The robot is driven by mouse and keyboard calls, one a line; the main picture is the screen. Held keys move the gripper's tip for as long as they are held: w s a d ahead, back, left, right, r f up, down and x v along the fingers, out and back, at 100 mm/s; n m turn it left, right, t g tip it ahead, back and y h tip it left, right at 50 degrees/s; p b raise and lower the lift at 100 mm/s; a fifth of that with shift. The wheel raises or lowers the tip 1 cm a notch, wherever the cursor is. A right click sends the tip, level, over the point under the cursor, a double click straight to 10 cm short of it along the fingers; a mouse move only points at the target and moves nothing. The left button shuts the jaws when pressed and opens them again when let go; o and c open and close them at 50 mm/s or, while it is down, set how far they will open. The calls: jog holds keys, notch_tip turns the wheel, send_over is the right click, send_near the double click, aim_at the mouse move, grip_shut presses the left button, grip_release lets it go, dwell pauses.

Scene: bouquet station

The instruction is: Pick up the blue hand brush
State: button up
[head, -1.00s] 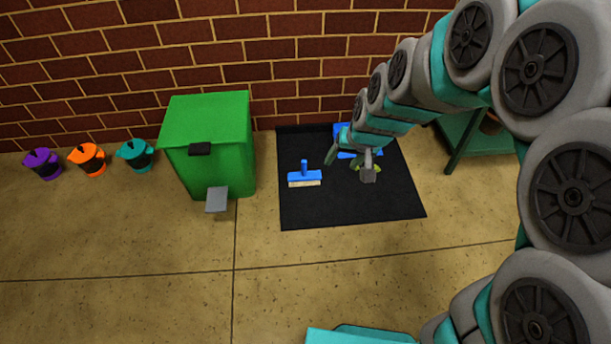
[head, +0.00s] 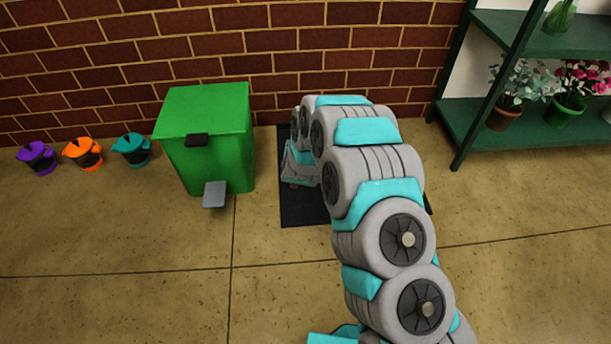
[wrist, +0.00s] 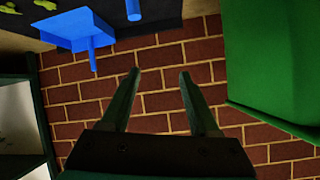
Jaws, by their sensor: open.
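In the wrist view the blue hand brush shows only as a short blue handle end (wrist: 133,10) at the top edge, with the rest of it cut off by the frame. In the head view my arm hides the brush. My gripper (wrist: 160,75) is open and empty; its two dark fingers point toward the brick wall in the wrist view, with the brush handle beyond and above the fingertips, not between them. In the head view the fingers are hidden behind my arm.
A blue dustpan (wrist: 82,28) is on the black mat (head: 302,212), beside the brush. Green scraps (wrist: 45,4) lie there too. A green bin (head: 212,140) stands left of the mat. A green plant shelf (head: 460,122) is at the right. Floor in front is clear.

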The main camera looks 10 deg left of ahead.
notch_tip(320, 180, down, 12)
jog(key=s+d+n+t+h+b, duration=0.1)
jog(key=d+t+b, duration=0.15)
jog(key=t, duration=0.35)
jog(key=shift+w+a+f+b, duration=0.1)
jog(key=shift+w+a+b, duration=0.05)
jog(key=shift+w, duration=1.15)
jog(key=shift+w+a+f+b, duration=0.1)
jog(key=shift+w+a+b, duration=0.1)
jog(key=shift+w, duration=1.1)
jog(key=shift+w+a+f+b, duration=0.1)
jog(key=shift+w+b, duration=0.05)
jog(key=shift+w, duration=1.15)
jog(key=shift+c, duration=0.3)
grip_shut()
